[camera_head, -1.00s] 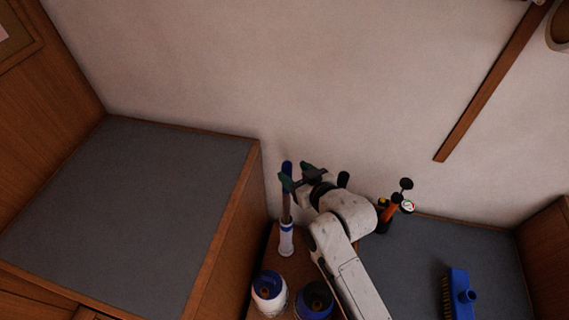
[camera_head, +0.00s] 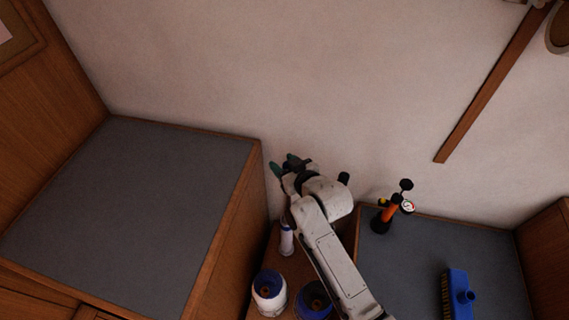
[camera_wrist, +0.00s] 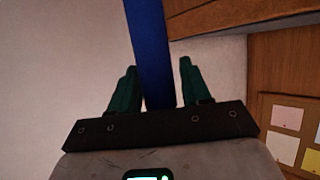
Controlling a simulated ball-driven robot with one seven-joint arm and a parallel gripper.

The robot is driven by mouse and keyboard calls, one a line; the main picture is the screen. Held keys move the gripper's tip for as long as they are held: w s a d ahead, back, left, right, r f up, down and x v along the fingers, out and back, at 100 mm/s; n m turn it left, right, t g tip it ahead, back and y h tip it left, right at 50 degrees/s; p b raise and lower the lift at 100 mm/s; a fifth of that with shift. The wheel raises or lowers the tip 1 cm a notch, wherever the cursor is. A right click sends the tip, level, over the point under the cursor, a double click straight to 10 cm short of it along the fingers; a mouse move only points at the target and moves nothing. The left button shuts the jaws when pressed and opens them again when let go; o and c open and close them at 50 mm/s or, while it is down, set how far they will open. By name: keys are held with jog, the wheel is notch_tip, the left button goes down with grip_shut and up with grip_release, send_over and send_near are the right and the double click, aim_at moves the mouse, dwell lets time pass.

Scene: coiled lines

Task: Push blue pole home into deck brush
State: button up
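The blue pole (camera_wrist: 150,55) runs between my gripper's green fingers in the wrist view, with a gap on each side. My gripper (camera_wrist: 157,78) is open around it. In the head view my gripper (camera_head: 283,166) is by the wall and hides most of the pole. Below it stands a white holder with a blue band (camera_head: 287,240), where the pole's lower end was seen. The deck brush (camera_head: 459,294), blue with a round socket on its side, lies on the grey surface at the lower right, well away from my gripper.
Two spools, one white and blue (camera_head: 269,290) and one dark blue (camera_head: 314,297), stand on the narrow wooden shelf near my arm. An orange and black pump with a gauge (camera_head: 388,215) stands right of my arm. The grey top at left (camera_head: 130,220) is clear.

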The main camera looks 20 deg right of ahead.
grip_shut()
jog(key=shift+c, duration=1.7)
grip_release()
grip_shut()
notch_tip(320, 180, up, 32)
jog(key=p, duration=0.6)
